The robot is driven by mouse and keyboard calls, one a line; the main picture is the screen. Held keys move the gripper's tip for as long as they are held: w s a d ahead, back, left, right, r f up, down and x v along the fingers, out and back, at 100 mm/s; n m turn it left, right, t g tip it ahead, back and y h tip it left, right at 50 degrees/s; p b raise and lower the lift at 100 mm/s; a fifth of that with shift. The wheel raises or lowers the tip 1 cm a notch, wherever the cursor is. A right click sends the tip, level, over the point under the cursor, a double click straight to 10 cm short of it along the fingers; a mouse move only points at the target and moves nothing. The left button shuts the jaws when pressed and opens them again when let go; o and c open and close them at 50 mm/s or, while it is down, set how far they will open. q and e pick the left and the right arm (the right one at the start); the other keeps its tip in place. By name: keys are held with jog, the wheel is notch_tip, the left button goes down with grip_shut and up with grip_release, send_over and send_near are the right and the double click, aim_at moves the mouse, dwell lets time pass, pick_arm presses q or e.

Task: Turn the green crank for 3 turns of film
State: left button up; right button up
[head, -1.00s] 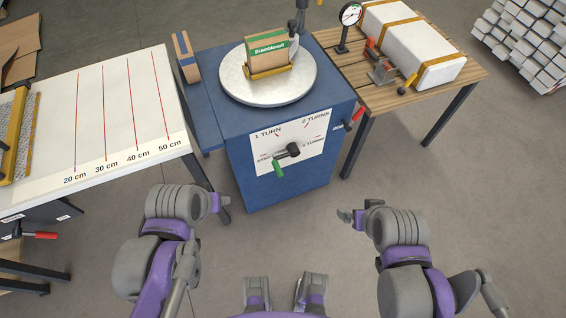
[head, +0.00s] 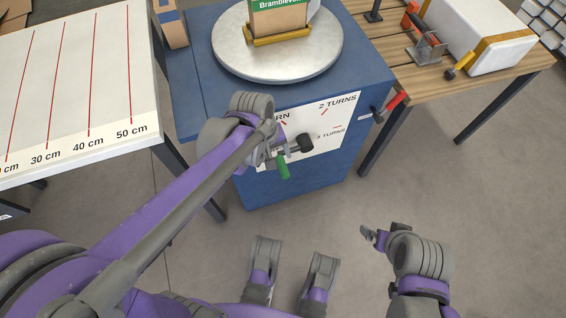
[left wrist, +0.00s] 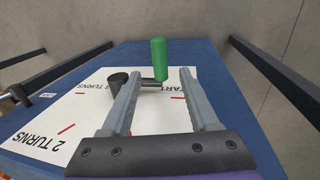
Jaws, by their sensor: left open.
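The green crank handle (head: 284,168) hangs low on the blue machine's front, joined by a metal arm to a dark hub (head: 305,142). In the left wrist view the green handle (left wrist: 159,60) stands beyond my fingertips, with the dark hub (left wrist: 116,82) to its left. My left gripper (head: 272,160) is open, right beside the crank, and its fingers (left wrist: 160,80) straddle the line of the crank arm. I cannot tell if they touch it. The white dial plate (head: 325,125) shows turn marks, partly hidden by my left arm. My right gripper (head: 380,236) is away at the lower right, its jaws unclear.
A round turntable (head: 240,50) on the blue machine (head: 210,108) carries a Bramblewood box (head: 280,20). A red-handled lever (head: 392,104) sticks out at the machine's right side. A white table (head: 60,140) stands left, a wooden table (head: 470,85) right.

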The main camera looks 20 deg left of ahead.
aim_at(282, 166)
pick_arm(q)
jog(key=f, duration=0.2)
jog(key=f+b, duration=0.1)
jog(key=f, duration=0.1)
jog(key=d+f+b, duration=0.1)
jog(key=f, duration=0.1)
jog(key=shift+w+f, duration=0.25)
jog(key=shift+w, duration=0.15)
grip_shut()
dwell(1.0)
